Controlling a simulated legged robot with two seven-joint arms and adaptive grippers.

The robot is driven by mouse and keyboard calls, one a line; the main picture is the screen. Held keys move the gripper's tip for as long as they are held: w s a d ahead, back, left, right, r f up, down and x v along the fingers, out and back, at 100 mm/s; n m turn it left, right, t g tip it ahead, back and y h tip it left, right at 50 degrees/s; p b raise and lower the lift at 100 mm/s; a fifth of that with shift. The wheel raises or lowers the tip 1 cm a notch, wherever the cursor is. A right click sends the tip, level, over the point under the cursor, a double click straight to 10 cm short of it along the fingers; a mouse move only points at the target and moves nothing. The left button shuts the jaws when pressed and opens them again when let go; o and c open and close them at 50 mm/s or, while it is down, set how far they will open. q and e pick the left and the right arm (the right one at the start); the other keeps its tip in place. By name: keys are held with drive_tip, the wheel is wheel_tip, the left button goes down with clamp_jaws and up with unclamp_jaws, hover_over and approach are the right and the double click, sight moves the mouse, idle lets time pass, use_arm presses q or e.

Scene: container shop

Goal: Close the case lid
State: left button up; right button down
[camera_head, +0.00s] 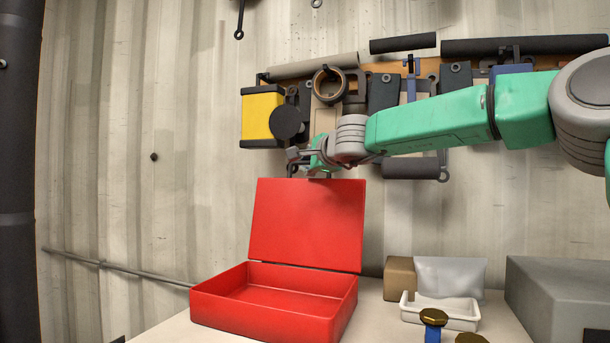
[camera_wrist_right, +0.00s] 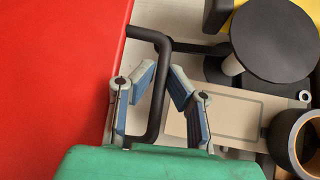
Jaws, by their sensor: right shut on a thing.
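The red case (camera_head: 270,325) stands on the table with its lid (camera_head: 306,224) raised, near upright and leaning back a little. The inside looks empty. My right gripper (camera_head: 294,161) is at the top edge of the lid, reaching in from the right. In the right wrist view, the lid (camera_wrist_right: 55,75) fills the left side. A black bent handle (camera_wrist_right: 157,95) at the lid's edge runs between the fingers of my right gripper (camera_wrist_right: 161,78), which is shut on it. In the head view the handle is too small to make out. My left gripper is not in view.
A tool board with a yellow box (camera_head: 262,118) hangs on the wall close behind my right gripper. Right of the case are a small white tray (camera_head: 440,313), a brown box (camera_head: 400,278) and a large grey box (camera_head: 560,285). The space above the case base is clear.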

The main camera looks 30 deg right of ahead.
drive_tip(key=s+a+n+t+b, duration=0.4)
drive_tip(key=s+a+b, duration=0.4)
drive_tip(key=b, duration=0.9)
drive_tip(key=shift+s+a+f, duration=0.15)
drive_tip(key=shift+a+f, duration=0.1)
drive_tip(key=shift+a, duration=0.4)
drive_tip(key=c, duration=1.9)
unclamp_jaws()
drive_tip(key=shift+s+d, duration=0.15)
drive_tip(key=shift+d, duration=0.3)
drive_tip(key=shift+a, duration=0.1)
